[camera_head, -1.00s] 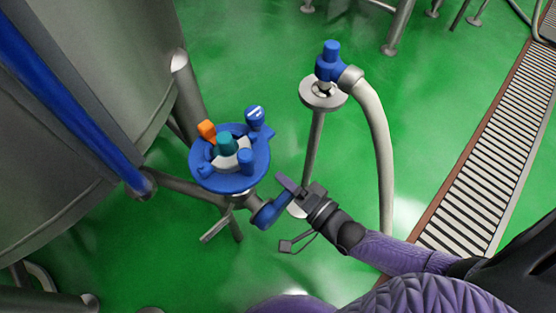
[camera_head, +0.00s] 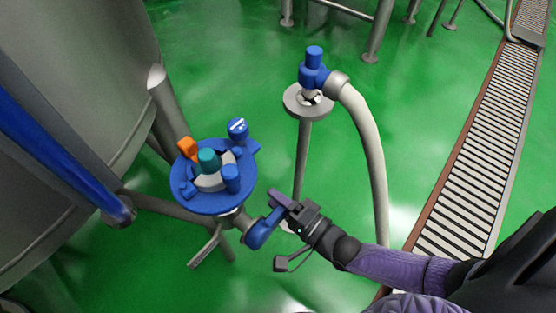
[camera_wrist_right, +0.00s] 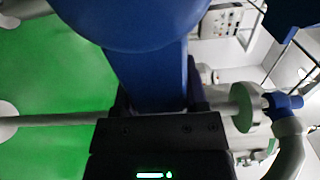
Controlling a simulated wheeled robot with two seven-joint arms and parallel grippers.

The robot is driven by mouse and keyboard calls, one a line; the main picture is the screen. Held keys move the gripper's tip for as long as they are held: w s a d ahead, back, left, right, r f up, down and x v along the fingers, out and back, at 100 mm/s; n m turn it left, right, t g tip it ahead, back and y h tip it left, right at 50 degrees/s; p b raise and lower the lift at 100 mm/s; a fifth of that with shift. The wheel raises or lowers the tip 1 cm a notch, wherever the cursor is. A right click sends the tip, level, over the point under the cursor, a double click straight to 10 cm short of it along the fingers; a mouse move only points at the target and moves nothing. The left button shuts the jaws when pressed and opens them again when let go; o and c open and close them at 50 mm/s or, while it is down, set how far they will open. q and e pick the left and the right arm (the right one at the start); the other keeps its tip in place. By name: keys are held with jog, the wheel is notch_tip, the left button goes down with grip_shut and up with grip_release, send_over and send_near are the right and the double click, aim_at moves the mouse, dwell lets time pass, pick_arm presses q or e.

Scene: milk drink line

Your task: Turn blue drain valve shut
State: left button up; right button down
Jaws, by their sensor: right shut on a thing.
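The blue drain valve handle (camera_head: 262,230) sits below and to the right of a round blue tray, on a grey pipe by the tank. My right gripper (camera_head: 278,206) is shut on this handle. In the right wrist view the blue handle (camera_wrist_right: 150,75) fills the space between the dark fingers of the gripper (camera_wrist_right: 153,98). The far part of the grip is hidden by the handle and the gripper body. My left gripper is not in view.
The blue tray (camera_head: 186,203) holds an orange piece (camera_head: 188,148), a teal knob (camera_head: 208,161) and several blue parts. A blue hose fitting (camera_head: 313,72) stands on a grey post with a hose (camera_head: 368,140). A steel tank (camera_head: 80,120) is at left.

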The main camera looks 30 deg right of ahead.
jog(key=shift+f, duration=0.15)
jog(key=c, duration=0.5)
grip_release()
jog(key=o, duration=0.4)
jog(key=p+v, duration=0.2)
jog(key=v, duration=0.8)
jog(key=shift+p, duration=0.3)
